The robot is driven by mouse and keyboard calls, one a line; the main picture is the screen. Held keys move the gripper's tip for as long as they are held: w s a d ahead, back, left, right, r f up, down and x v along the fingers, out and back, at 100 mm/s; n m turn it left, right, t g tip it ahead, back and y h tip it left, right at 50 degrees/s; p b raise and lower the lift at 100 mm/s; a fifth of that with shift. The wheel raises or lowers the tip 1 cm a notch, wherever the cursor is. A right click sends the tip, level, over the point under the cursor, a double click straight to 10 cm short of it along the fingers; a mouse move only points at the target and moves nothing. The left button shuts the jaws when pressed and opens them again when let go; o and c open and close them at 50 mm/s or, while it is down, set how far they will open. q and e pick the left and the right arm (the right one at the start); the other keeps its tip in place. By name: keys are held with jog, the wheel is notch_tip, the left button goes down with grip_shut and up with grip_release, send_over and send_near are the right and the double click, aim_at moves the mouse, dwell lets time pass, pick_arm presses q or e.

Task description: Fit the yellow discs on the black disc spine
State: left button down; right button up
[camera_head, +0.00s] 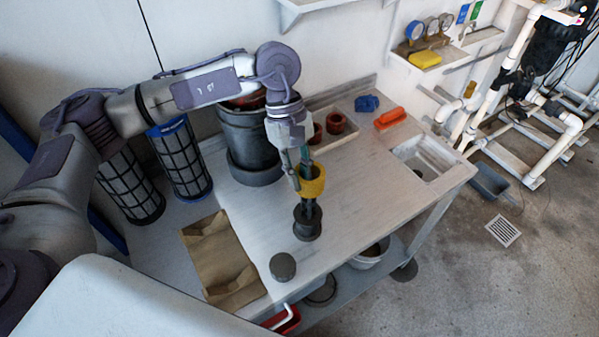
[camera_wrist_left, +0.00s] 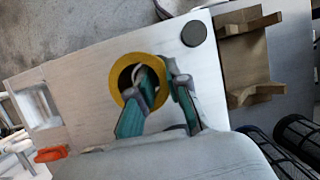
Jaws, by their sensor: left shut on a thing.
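A yellow disc, ring-shaped (camera_head: 311,183), is gripped at its rim by my left gripper (camera_head: 303,165). It also shows in the left wrist view (camera_wrist_left: 122,68), with one finger of the gripper (camera_wrist_left: 163,85) over its hole and the other outside the rim. The black disc spine (camera_head: 307,224) stands upright on the table, its dark round base directly below the disc in the head view. Dark upright parts show between the base and the disc. I cannot tell whether the disc is around the spine's top or above it. My right gripper is not in view.
On the white table (camera_head: 345,210) are a dark round puck (camera_head: 283,266), a brown angular holder (camera_head: 218,258), a tall grey canister (camera_head: 247,140), two black mesh cylinders (camera_head: 183,165), a tray with reddish cups (camera_head: 335,122), an orange object (camera_head: 390,118) and a sink (camera_head: 427,158). The table's middle right is clear.

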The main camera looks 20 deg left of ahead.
pick_arm(q)
jog(key=shift+f, duration=0.2)
jog(key=c, duration=1.1)
grip_release()
jog(key=shift+r, duration=0.1)
jog(key=shift+o, duration=0.2)
jog(key=v, duration=1.2)
jog(key=shift+s, duration=0.1)
